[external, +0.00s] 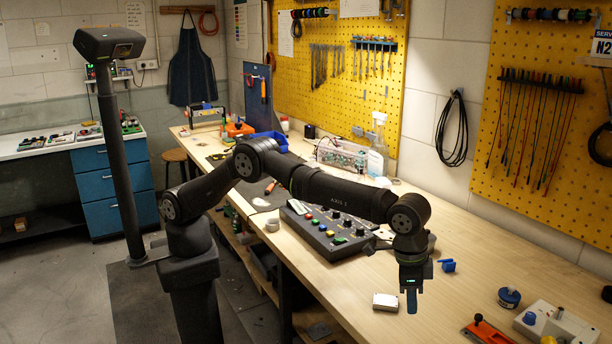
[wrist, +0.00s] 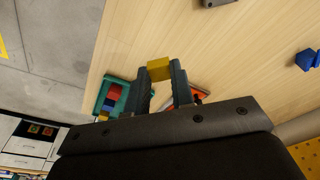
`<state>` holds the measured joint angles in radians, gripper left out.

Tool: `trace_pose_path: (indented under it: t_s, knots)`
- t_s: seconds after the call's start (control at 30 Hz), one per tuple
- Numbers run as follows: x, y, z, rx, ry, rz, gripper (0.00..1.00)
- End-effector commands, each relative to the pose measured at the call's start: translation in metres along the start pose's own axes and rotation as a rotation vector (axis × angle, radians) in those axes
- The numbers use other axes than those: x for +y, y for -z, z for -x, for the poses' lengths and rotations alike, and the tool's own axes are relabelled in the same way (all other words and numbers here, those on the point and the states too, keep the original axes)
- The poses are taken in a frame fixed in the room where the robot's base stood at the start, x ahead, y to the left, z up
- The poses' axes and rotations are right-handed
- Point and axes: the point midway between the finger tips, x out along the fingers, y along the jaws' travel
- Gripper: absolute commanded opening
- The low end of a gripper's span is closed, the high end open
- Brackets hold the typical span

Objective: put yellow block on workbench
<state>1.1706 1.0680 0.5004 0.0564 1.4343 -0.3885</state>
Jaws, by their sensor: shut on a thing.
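My gripper (wrist: 160,74) is shut on the yellow block (wrist: 159,69), which sits between the fingertips in the wrist view. In the external view my gripper (external: 411,300) points down over the front part of the wooden workbench (external: 490,255), and the yellow block cannot be made out there. Bare bench top (wrist: 215,60) shows behind and around the block in the wrist view. I cannot tell how high the block is above the bench.
A small white box (external: 385,301) lies left of my gripper and a blue part (external: 447,265) right of it. A control box with coloured knobs (external: 330,232) stands farther back. A teal tray with coloured blocks (wrist: 112,96) shows near the bench edge. Bench to the right is mostly clear.

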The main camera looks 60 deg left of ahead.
Motion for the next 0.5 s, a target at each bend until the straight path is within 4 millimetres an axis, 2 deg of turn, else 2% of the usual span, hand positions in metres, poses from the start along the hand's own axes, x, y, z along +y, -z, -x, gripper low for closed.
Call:
trace_pose_path:
  t_s: [0.03, 0.2, 0.5]
  knots:
    - [-0.009, 0.008, -0.010, -0.001, 0.001, 0.003, 0.00]
    - [-0.034, 0.031, -0.036, -0.001, 0.001, 0.003, 0.00]
    - [-0.047, 0.042, -0.051, 0.000, 0.000, 0.000, 0.00]
